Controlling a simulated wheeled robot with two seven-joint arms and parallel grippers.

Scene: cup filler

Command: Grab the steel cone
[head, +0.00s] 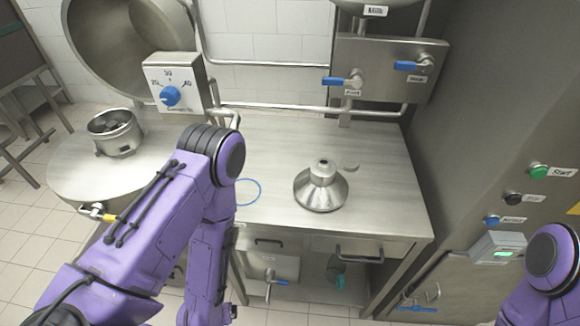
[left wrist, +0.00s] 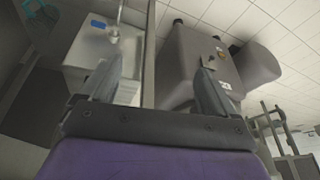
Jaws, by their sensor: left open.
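The steel cone (head: 321,189) stands upright on the steel table (head: 385,165), wide end down, with a narrow neck on top. My left arm bends in front of the table's left part. Its gripper is hidden or out of frame in the head view. In the left wrist view my left gripper (left wrist: 158,92) is open, with two grey fingers wide apart and nothing between them. The cone does not show there. Only part of my right arm shows at the right edge of the head view, without its gripper.
A blue ring (head: 248,191) lies left of the cone. A small round lid-like piece (head: 350,168) lies behind it. Blue-handled valves (head: 343,82) hang above the table's back. A tall steel cabinet (head: 490,130) with buttons stands at right. The tabletop around the cone is mostly clear.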

